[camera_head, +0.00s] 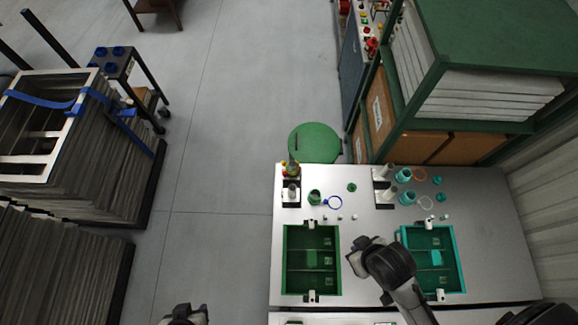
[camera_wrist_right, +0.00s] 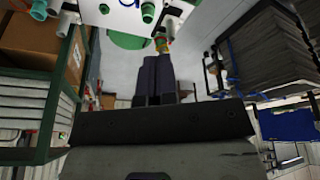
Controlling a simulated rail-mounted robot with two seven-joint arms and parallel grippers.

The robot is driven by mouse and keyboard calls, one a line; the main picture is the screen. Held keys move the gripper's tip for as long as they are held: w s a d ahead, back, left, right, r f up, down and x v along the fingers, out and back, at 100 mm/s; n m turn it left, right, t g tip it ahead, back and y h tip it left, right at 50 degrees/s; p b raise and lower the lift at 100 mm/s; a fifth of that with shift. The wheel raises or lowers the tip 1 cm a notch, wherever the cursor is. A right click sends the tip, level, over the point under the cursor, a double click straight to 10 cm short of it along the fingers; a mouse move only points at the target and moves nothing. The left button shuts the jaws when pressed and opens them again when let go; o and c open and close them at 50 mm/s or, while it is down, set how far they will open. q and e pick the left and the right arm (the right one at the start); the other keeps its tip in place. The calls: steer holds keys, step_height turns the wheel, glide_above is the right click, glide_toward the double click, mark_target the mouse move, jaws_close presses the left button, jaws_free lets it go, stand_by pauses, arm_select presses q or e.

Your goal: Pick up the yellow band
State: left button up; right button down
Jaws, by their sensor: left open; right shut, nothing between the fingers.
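A small yellow piece, apparently the yellow band (camera_head: 284,169), is at the far left corner of the table, beside a dark green item and a small stand. In the right wrist view a yellow and red piece (camera_wrist_right: 161,45) shows just past the fingertips. It is too small to tell its exact shape. My left gripper (camera_head: 190,312) is open and empty at the bottom edge of the head view, left of the table and far from the band. My right gripper (camera_wrist_right: 157,62) is shut and empty; in the head view its wrist is above the table between the trays.
A green tray (camera_head: 288,262) and a teal tray (camera_head: 460,276) lie on the table (camera_head: 365,225). Blue, orange and white rings, cups and small stands are behind them. A green stool (camera_head: 315,136) stands beyond the table. Shelving is at right, racks at left; floor between is clear.

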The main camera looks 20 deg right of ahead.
steer(key=c, duration=1.8)
jaws_free()
steer(key=shift+c, duration=0.2)
steer(key=o, duration=0.9)
